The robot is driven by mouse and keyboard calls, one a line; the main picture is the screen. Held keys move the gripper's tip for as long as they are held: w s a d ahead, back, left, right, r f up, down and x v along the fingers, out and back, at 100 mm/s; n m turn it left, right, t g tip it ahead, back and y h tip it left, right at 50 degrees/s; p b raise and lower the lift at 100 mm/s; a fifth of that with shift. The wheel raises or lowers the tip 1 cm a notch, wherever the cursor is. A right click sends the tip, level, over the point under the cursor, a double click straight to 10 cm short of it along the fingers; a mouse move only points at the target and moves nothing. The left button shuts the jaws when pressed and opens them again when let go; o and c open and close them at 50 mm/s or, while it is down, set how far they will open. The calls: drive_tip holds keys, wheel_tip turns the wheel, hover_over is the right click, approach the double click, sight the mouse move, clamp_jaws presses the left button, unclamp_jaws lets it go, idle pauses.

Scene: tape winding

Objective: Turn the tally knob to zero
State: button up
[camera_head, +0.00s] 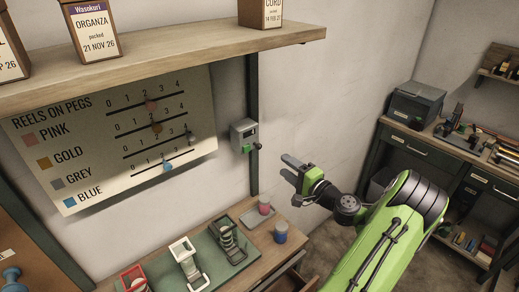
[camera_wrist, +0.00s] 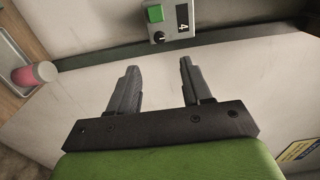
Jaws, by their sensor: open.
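The tally box (camera_head: 243,132) is a small grey unit on a dark upright post against the wall. It has a green button (camera_wrist: 155,13) and a small dark display (camera_wrist: 182,17) that appears to read 4, seen sideways. The tally knob (camera_head: 257,145) is small and dark at the box's lower right; in the wrist view the knob (camera_wrist: 159,37) shows on the box's near edge. My gripper (camera_head: 289,168) is open and empty, to the right of the knob and apart from it. In the wrist view my gripper (camera_wrist: 158,68) has its two fingers pointing toward the box, the knob beyond the gap.
A wooden shelf (camera_head: 170,57) with boxes juts out above. A reels chart (camera_head: 110,140) hangs on the left wall. Below, a bench holds a green mat (camera_head: 212,275), a grey tray (camera_head: 247,218) and pink and blue reels. The space between gripper and box looks clear.

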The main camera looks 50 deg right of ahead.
sight(260, 147)
drive_tip(key=w, duration=0.4)
drive_tip(key=w+d+p, duration=0.1)
drive_tip(key=w, duration=0.6)
drive_tip(key=shift+w+d+p, duration=0.2)
drive_tip(key=shift+w+p, duration=0.15)
drive_tip(key=shift+c, duration=0.3)
clamp_jaws()
